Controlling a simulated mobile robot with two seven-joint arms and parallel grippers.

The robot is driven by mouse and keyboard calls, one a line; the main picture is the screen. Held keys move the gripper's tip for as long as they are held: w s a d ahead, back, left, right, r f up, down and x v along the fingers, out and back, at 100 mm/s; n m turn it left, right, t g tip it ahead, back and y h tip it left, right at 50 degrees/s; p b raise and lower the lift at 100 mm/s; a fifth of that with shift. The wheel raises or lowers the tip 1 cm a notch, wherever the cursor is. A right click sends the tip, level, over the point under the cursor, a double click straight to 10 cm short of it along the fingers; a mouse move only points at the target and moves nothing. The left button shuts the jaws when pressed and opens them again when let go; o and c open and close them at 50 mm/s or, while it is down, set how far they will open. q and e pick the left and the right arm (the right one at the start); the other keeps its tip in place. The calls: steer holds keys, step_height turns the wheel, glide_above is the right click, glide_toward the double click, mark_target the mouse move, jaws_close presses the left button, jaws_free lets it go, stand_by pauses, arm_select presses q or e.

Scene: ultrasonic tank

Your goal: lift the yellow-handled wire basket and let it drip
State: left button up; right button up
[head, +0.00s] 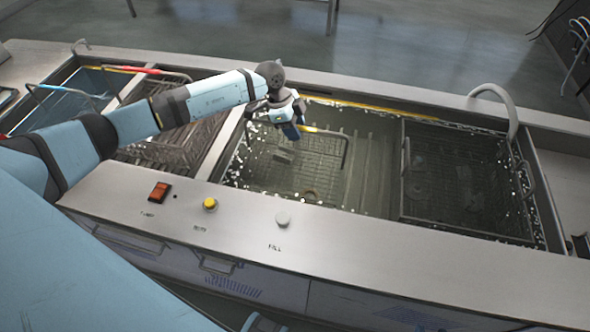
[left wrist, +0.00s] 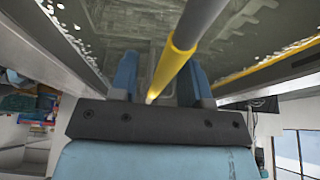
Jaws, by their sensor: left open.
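The yellow-handled wire basket (head: 295,170) sits in the water of the large tank in the head view, its mesh blurred by the water. Its handle (head: 321,131) stands above it, with a yellow grip and bare grey wire to the right. My left gripper (head: 291,129) is over the handle's left part and hides some of it. In the left wrist view, the yellow and grey handle (left wrist: 181,55) runs between the two blue fingers of my left gripper (left wrist: 163,78). The fingers are open, with room beside the bar.
A second wire basket (head: 460,175) stands in the tank's right part. A curved pipe (head: 505,105) rises at the back right. Baskets with a red handle (head: 140,70) and a blue handle (head: 65,90) are at the left. The front panel has a red switch (head: 159,191) and buttons.

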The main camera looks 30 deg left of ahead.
arm_select(q)
jaws_close()
steer(key=shift+r, duration=0.1)
step_height(320, 180, up, 22)
steer(key=shift+p, duration=0.45)
stand_by(0.5)
